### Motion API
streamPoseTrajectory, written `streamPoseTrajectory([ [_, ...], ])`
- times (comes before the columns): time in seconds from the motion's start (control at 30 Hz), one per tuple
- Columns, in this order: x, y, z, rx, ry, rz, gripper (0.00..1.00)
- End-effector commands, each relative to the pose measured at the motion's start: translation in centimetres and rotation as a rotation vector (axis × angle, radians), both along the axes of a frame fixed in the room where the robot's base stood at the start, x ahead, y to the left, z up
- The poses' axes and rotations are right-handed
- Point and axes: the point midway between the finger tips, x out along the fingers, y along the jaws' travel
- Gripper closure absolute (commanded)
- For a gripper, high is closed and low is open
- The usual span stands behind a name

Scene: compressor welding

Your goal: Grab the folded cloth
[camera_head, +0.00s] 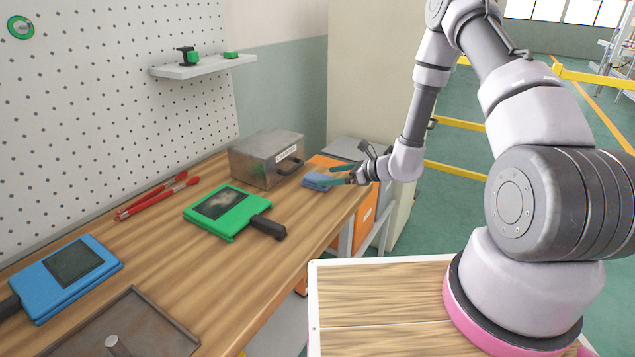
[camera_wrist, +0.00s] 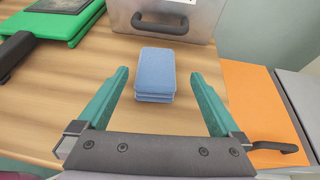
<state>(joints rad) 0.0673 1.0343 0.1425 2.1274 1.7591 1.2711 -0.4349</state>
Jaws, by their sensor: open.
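The folded cloth (camera_wrist: 155,74) is a small blue stack lying flat on the wooden table. In the head view the cloth (camera_head: 317,181) sits near the table's far right end, in front of the metal box. My gripper (camera_wrist: 162,80) has two green fingers, spread apart and empty. In the wrist view the cloth lies between and just ahead of the fingertips, with a gap on either side. In the head view my gripper (camera_head: 341,175) reaches in from the right at the cloth, and its fingers partly cover it.
A metal box (camera_head: 267,158) with a dark handle stands just behind the cloth. A green-framed tool (camera_head: 228,210) with a black handle lies to the left. A blue-framed one (camera_head: 66,278) and red-handled pliers (camera_head: 157,196) lie farther left. An orange cabinet (camera_wrist: 262,100) stands beyond the table edge.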

Motion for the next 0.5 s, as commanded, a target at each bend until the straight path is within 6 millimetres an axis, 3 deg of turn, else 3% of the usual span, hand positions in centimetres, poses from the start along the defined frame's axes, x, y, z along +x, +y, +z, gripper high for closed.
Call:
streamPoseTrajectory([
  [0.3,1.4,3.8,-1.3,0.000,-0.001,0.004,0.00],
  [0.5,1.9,4.4,-1.6,-0.001,-0.001,0.002,0.00],
])
